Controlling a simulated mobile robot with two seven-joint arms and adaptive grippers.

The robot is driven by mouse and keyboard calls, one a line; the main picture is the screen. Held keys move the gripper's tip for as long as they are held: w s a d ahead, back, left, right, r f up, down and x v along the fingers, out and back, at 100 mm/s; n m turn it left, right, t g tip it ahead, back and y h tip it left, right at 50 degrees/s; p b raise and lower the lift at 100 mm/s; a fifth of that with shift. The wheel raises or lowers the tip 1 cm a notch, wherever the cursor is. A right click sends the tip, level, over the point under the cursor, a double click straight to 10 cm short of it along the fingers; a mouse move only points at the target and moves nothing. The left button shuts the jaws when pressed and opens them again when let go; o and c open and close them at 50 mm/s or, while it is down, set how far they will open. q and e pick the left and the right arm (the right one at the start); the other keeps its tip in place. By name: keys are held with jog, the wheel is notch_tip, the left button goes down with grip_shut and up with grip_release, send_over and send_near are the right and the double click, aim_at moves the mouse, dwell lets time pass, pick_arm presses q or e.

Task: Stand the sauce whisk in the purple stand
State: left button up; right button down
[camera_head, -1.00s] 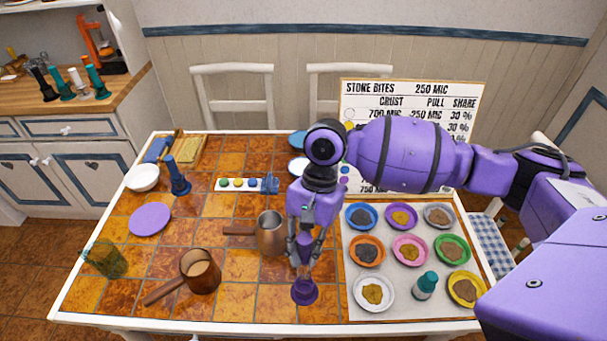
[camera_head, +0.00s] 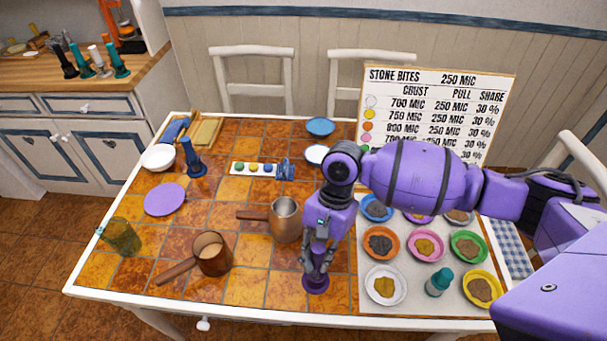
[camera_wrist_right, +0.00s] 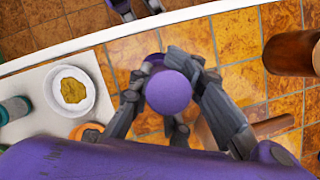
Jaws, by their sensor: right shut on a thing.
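A purple upright thing with a flared round base (camera_head: 316,283) stands near the front edge of the table. It resembles the blue flared-base piece further back; I cannot tell if it is the purple stand. My right gripper (camera_head: 318,260) points down and is shut on its upper part, just above the base. In the right wrist view its round purple top (camera_wrist_right: 168,92) shows between the fingers of the right gripper (camera_wrist_right: 168,85). I cannot make out a sauce whisk in either view.
A metal pot (camera_head: 286,220) stands just left of my right gripper, with a brown pot (camera_head: 213,256) further left. To the right, a white board (camera_head: 370,255) carries several coloured dishes and a teal bottle (camera_head: 438,282). A blue flared-base piece (camera_head: 193,158) stands back left.

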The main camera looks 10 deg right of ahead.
pick_arm(q)
jog(key=shift+w+d, duration=0.1)
jog(key=shift+d, duration=0.05)
pick_arm(e)
jog(key=shift+f, duration=0.1)
dwell(0.3)
pick_arm(q)
jog(key=shift+r, duration=0.15)
pick_arm(e)
jog(key=shift+f, duration=0.25)
jog(key=c, duration=1.5)
grip_release()
pick_arm(q)
jog(key=shift+w+r, duration=0.15)
jog(key=shift+w, duration=0.05)
pick_arm(e)
jog(key=shift+r, duration=0.15)
pick_arm(q)
jog(key=shift+s, duration=0.1)
pick_arm(e)
jog(key=v, duration=1.2)
